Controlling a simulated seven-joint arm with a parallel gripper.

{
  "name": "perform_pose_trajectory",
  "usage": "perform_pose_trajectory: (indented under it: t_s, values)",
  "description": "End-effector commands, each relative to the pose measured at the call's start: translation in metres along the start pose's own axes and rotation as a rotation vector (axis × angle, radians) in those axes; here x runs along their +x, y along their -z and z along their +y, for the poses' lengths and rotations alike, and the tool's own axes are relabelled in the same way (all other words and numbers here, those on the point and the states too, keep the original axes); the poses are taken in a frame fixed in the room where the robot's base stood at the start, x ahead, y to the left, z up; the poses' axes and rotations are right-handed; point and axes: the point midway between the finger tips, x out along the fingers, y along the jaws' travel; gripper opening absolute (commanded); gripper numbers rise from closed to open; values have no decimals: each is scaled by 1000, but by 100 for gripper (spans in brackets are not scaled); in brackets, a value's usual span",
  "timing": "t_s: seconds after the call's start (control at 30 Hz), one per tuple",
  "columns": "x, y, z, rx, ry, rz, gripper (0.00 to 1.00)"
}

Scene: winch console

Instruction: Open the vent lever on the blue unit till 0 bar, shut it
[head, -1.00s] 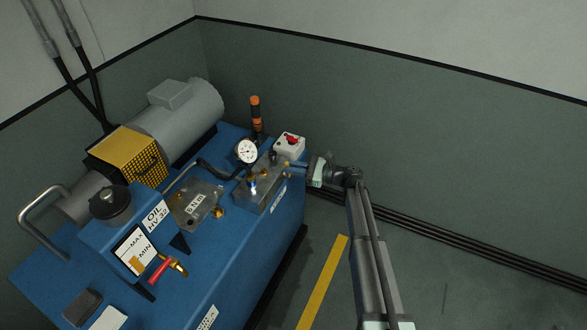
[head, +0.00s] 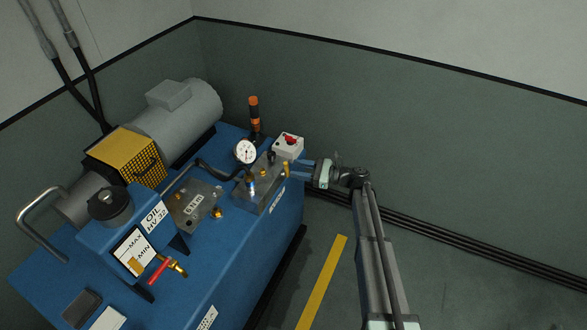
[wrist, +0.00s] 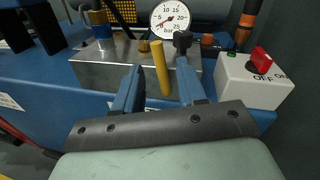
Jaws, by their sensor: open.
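The blue unit (head: 255,265) stands at left, with a metal valve block (head: 252,197) on its far right corner. A yellow vent lever (wrist: 161,68) sticks up from the block in the wrist view; in the head view it shows at the block's right edge (head: 286,170). My gripper (head: 295,170) is open, its blue fingers on either side of the lever in the wrist view (wrist: 158,80). I cannot tell whether either finger touches it. The pressure gauge (wrist: 170,19) stands behind the block; its needle points lower left, towards the low end, too small to read exactly.
A white switch box (wrist: 253,82) with a red knob (wrist: 261,59) marked OFF and ON is close to my gripper's right. A black knob (wrist: 183,41) sits behind my right finger. A red-handled valve (head: 160,271) is at the near end. The floor at right is clear.

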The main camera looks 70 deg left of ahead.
Motion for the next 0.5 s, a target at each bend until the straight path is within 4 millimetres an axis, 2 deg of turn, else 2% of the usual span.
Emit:
perform_pose_trajectory:
  t_s: [0.3, 0.5]
  values:
    - [-64, 0, 0, 0, 2, 1, 40]
    - [-94, 0, 0, 0, 2, 1, 40]
